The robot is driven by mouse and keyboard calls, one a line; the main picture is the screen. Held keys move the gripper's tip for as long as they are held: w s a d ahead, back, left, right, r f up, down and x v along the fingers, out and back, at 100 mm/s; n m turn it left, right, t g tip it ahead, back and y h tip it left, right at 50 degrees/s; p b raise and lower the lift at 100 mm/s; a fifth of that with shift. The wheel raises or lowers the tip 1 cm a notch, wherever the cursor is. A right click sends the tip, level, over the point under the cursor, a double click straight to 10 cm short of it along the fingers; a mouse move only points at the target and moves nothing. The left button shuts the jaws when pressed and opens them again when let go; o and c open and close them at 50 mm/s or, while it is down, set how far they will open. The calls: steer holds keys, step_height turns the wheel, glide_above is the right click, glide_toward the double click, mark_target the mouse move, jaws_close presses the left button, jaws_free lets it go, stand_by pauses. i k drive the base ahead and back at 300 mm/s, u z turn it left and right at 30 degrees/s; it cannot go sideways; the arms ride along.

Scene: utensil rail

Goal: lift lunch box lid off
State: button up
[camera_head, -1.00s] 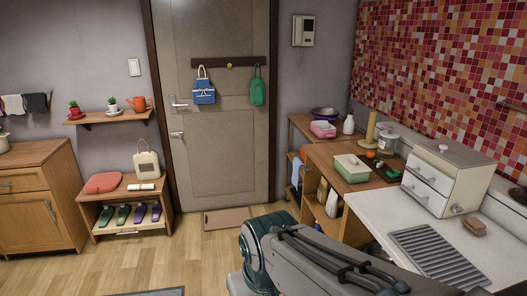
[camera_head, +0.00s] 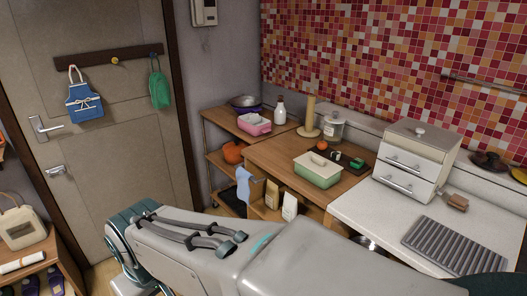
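A green box with a cream lid (camera_head: 320,161), which looks like the lunch box (camera_head: 316,176), stands on the wooden counter right of the middle. The lid sits on top of it and has a small raised handle. My arm crosses the bottom of the view, in front of and below the counter. My gripper is not in view.
A dark board (camera_head: 346,157) with a tomato and a green item lies behind the box. A glass jar (camera_head: 333,128), a paper towel stand (camera_head: 309,118) and a white drawer unit (camera_head: 416,160) stand nearby.

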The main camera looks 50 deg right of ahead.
mark_target(323, 167)
steer(key=z, duration=0.7)
steer(key=i, duration=0.9)
steer(key=z, duration=1.4)
steer(key=i, duration=0.3)
steer(key=z, duration=0.15)
